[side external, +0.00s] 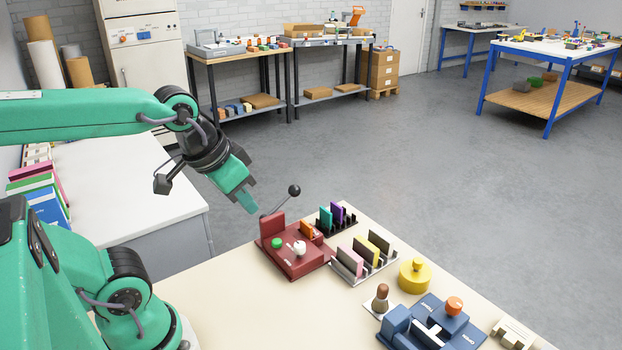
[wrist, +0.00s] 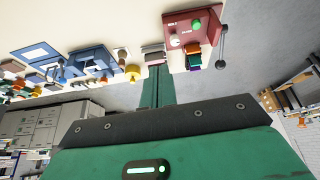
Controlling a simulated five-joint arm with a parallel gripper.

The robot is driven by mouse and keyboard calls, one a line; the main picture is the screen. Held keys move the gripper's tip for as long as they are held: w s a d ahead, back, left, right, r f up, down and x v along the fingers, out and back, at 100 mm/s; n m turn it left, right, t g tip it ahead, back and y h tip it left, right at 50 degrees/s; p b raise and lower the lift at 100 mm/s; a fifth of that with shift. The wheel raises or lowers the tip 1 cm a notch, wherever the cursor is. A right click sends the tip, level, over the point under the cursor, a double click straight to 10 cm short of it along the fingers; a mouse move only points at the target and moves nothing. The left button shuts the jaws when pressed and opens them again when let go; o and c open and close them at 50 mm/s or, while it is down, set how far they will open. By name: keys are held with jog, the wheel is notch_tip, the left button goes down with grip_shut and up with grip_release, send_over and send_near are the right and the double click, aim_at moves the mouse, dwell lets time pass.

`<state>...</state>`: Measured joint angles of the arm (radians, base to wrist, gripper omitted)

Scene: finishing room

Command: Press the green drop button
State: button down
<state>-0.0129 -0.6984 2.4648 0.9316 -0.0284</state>
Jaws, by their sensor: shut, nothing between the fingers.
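The green drop button (side external: 276,243) is a small round button on top of a dark red device (side external: 290,262) at the far left part of the bench. It also shows in the wrist view (wrist: 197,24), at the upper right. A white knob (side external: 299,248) sits beside the button. My gripper (side external: 248,203) is shut and empty, in the air up and to the left of the red device in the side view. Its green fingers (wrist: 157,84) point toward the bench in the wrist view. The fingers are apart from the button, and nothing hides the button.
A lever with a black ball (side external: 294,190) rises from the red device near my fingers. Racks with coloured pieces (side external: 364,255), a yellow round weight (side external: 415,274) and a blue device (side external: 433,322) stand to the right. The bench (side external: 225,300) is clear at front left.

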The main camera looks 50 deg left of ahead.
jog(key=w+a+n+g, duration=0.2)
jog(key=w+n+g, duration=0.1)
jog(key=n+g+h, duration=0.2)
jog(key=n+g, duration=0.6)
jog(key=g, duration=0.1)
send_over(279, 239)
notch_tip(279, 239, down, 9)
jog(key=shift+f, duration=0.15)
jog(key=shift+f, duration=0.1)
dwell(0.3)
jog(key=shift+f, duration=4.3)
